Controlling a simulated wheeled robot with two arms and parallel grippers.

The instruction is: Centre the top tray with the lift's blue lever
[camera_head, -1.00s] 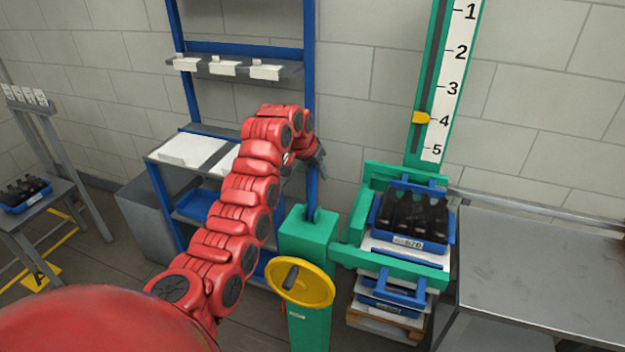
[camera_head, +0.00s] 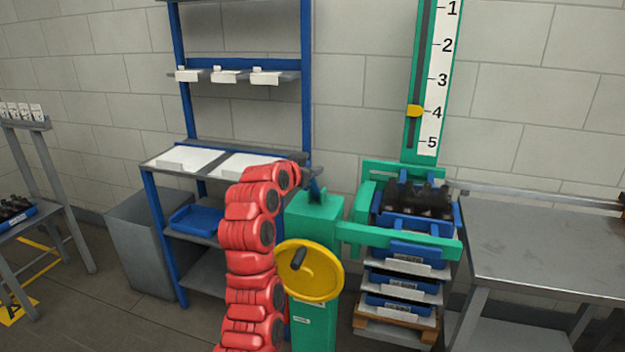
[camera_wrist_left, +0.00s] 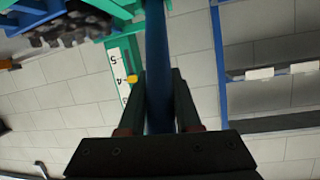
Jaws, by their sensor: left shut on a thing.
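The top tray (camera_head: 457,214) is blue and full of dark bottles (camera_head: 415,199). It sits inside the green lift frame (camera_head: 362,205) above a stack of blue trays, its front partly hidden by a green bar. I cannot tell how well centred it is. The blue lever (camera_head: 315,188) rises from the green post (camera_head: 313,219). My left gripper (camera_head: 305,164) is at the lever's upper part. In the left wrist view the lever (camera_wrist_left: 158,60) runs between the two fingers (camera_wrist_left: 160,100), which are shut on it. My right gripper is out of view.
A yellow handwheel (camera_head: 309,272) is on the post's front, close to my left arm. A yellow pointer (camera_head: 415,111) stands near 4 on the scale. A grey table (camera_head: 545,255) is at the right. A blue shelf rack (camera_head: 160,235) stands behind my arm.

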